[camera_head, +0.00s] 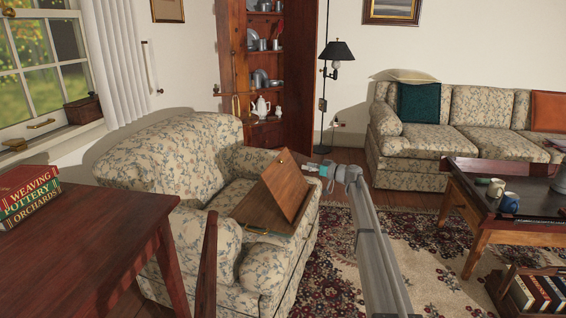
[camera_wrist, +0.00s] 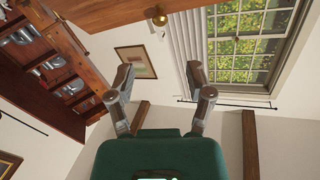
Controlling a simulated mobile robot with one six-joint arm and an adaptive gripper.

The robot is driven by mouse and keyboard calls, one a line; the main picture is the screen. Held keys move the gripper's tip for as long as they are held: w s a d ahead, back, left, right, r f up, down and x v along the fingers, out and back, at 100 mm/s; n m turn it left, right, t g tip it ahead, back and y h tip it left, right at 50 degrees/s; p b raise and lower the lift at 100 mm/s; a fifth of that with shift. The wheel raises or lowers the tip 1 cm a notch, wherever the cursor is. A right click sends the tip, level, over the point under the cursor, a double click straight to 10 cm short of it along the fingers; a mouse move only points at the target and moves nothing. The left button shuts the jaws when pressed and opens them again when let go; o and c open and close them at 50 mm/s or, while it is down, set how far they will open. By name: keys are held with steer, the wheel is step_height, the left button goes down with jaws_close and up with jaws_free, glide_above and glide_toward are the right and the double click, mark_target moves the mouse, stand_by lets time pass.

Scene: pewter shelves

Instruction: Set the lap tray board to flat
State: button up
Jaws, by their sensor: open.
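The lap tray (camera_head: 256,209) rests on the seat of the floral armchair. Its wooden board (camera_head: 285,184) stands tilted up steeply from the base, not flat. My gripper (camera_head: 318,169) is just right of the board's raised edge, in the air, and looks small in the head view. In the wrist view my gripper (camera_wrist: 161,80) has its two fingers wide apart with nothing between them. A wooden panel (camera_wrist: 112,13) with a brass knob (camera_wrist: 157,15) crosses the top of the wrist view, beyond the fingertips; it appears to be the board. Contact with the board cannot be told.
The armchair (camera_head: 165,157) has its back and arms around the tray. A red-brown table (camera_head: 85,245) with books (camera_head: 28,192) is at front left. A coffee table (camera_head: 480,200) and floral sofa (camera_head: 425,140) are at right. Rug-covered floor lies between.

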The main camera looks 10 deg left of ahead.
mark_target(283, 161)
steer(key=x, duration=1.1)
steer(key=shift+w+a, duration=0.1)
steer(key=shift+a, duration=0.3)
steer(key=shift+d, duration=0.1)
jaws_close()
